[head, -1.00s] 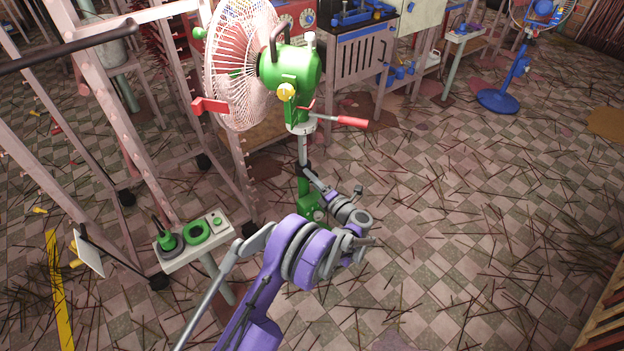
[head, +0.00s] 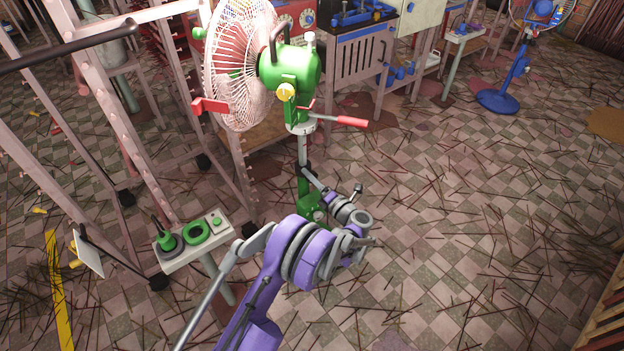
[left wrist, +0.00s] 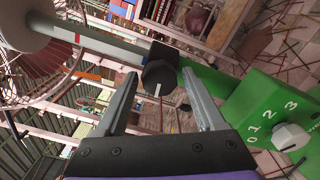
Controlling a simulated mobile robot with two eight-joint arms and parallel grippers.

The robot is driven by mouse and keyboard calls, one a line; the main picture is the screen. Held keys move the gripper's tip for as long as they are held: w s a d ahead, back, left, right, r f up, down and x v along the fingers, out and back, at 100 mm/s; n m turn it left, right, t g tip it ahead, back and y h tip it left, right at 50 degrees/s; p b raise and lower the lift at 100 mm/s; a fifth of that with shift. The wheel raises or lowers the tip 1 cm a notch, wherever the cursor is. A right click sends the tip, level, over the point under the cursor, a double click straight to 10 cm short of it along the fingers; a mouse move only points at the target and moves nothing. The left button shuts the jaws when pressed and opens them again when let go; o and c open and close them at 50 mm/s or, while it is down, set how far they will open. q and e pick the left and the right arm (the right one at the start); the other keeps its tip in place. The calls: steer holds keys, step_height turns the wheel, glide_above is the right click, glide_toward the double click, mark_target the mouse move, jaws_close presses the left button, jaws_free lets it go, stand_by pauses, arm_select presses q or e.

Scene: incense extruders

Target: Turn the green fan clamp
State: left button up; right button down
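The green fan (head: 290,68) stands upright with its pink cage facing left. Its clamp is a black collar with a round knob on the grey pole, low in the head view (head: 303,168), just above the green base column. In the left wrist view the black clamp knob (left wrist: 160,82) bears a white mark and lies between the fingertips. My left gripper (left wrist: 160,74) is open, one finger on each side of the knob, with gaps visible. In the head view the left gripper (head: 314,181) reaches the pole from the lower right. My right gripper is not in view.
The green control base with numbers and a white dial (left wrist: 292,136) is close to the right finger. A red-handled lever (head: 350,121) sticks out under the fan head. A pedestal with green controls (head: 195,242) stands left of my arm. The floor to the right is open, strewn with sticks.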

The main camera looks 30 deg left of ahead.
arm_select(q)
steer(key=shift+d, duration=0.1)
steer(key=p+v, duration=0.2)
steer(key=v, duration=0.8)
steer(key=shift+s+d, duration=0.15)
steer(key=shift+d, duration=0.15)
